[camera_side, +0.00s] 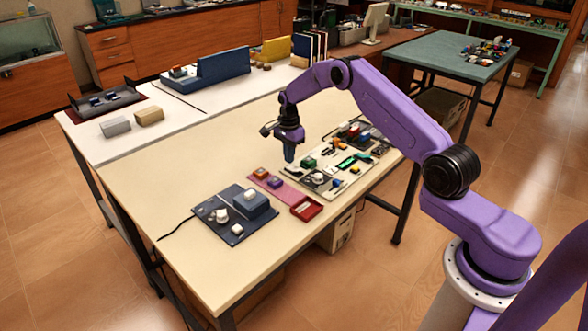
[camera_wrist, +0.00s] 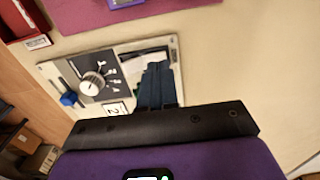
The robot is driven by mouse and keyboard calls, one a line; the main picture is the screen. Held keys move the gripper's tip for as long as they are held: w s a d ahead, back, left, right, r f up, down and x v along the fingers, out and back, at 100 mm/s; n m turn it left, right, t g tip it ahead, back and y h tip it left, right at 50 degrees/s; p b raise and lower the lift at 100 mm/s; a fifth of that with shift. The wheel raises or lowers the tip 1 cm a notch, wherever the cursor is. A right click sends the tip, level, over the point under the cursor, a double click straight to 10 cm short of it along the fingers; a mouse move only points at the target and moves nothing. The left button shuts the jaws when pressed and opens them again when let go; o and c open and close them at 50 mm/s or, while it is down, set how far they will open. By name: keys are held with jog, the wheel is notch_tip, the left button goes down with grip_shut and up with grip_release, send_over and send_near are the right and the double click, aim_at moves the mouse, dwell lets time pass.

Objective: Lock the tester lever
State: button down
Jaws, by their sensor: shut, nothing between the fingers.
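A grey panel (camera_side: 325,188) with a white round knob (camera_side: 317,178) lies on the bench beside a pink mat. In the wrist view the panel (camera_wrist: 122,66) shows the knob (camera_wrist: 92,83), printed marks around it, and a small blue handle (camera_wrist: 68,98) at its left edge. I cannot tell for sure which part is the tester lever. My gripper (camera_side: 290,158) has blue fingers, which are shut and empty, pointing down above the bench. In the wrist view the fingers (camera_wrist: 157,72) cover part of the panel's right side, including part of a dark-and-white area.
A red tray (camera_side: 306,208) and the pink mat (camera_side: 280,188) lie beside the panel. A dark board (camera_side: 236,232) with white knobs sits nearer the front. More boards with small parts (camera_side: 355,160) lie to the right.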

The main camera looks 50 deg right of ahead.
aim_at(289, 167)
jog(key=shift+r, duration=2.8)
jog(key=s+a+r+n, duration=0.6)
jog(key=s+a+n, duration=0.15)
jog(key=a, duration=0.25)
jog(key=s+a+r+n, duration=0.6)
jog(key=s+a, duration=0.2)
jog(key=a, duration=0.3)
jog(key=s+a+r+n, duration=0.25)
jog(key=s+n, duration=0.65)
jog(key=s, duration=0.7)
jog(key=s+d+n, duration=0.2)
jog(key=s+n, duration=0.2)
jog(key=s, duration=0.3)
jog(key=s+d+n, duration=0.3)
jog(key=s+n, duration=0.1)
jog(key=s, duration=0.4)
jog(key=shift+d, duration=0.35)
